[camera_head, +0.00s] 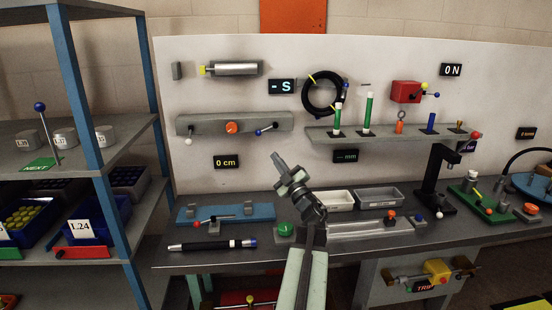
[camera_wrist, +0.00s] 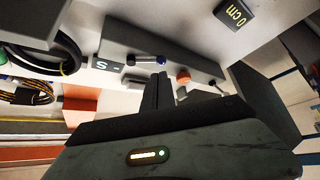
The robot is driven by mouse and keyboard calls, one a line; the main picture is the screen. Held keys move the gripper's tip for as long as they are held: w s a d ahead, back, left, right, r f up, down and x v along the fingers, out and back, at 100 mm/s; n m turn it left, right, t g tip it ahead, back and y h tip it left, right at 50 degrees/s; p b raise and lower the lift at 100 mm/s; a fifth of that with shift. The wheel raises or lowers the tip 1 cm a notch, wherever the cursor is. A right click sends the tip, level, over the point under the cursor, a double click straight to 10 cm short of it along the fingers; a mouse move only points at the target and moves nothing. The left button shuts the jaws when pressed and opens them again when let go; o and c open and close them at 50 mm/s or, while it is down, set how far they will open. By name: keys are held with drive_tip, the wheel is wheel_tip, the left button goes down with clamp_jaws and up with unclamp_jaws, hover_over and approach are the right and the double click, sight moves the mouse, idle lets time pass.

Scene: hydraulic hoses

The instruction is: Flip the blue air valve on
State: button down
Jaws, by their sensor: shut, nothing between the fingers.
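A small lever with a blue ball end (camera_head: 266,129) sits on the right part of the grey wall block (camera_head: 207,122), right of an orange knob (camera_head: 231,128). The lever slants slightly up to the right. It also shows in the wrist view, where the lever (camera_wrist: 147,60) lies nearly level beyond my fingertips. My gripper (camera_head: 277,158) is shut and empty, below and slightly right of the lever, pointing up toward the wall panel. In the wrist view my fingers (camera_wrist: 160,88) point at the block just beside the lever. I see no clear contact with it.
A white-ended lever (camera_head: 188,141) hangs at the block's left end. A "-S" display (camera_head: 282,87) and a black hose coil (camera_head: 323,93) are above. The bench below holds trays (camera_head: 377,198) and knobs.

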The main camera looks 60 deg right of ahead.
sight(260, 135)
drive_tip(key=p+x, duration=0.3)
drive_tip(key=x, duration=0.6)
drive_tip(key=shift+w+d+r, duration=0.1)
drive_tip(key=shift+w+d, duration=0.05)
drive_tip(key=shift+w, duration=0.15)
